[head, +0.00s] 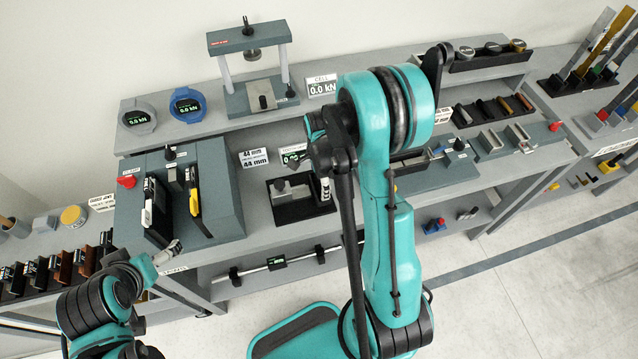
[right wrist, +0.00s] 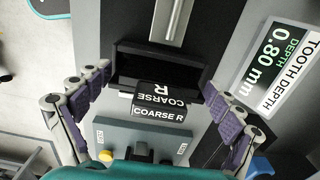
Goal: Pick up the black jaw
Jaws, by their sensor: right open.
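In the head view the right gripper (head: 322,165) hangs over the bench, mostly behind my own arm, and I cannot make out this jaw there. My left gripper (head: 168,253) is at the lower left; its opening is unclear.
A tooth depth display (right wrist: 275,72) reading 0.80 mm stands to the right in the right wrist view. In the head view a grey fixture (head: 215,165) with upright tools stands at the left. A small press (head: 258,98) is at the back, and a black tray (head: 285,208) lies mid-bench.

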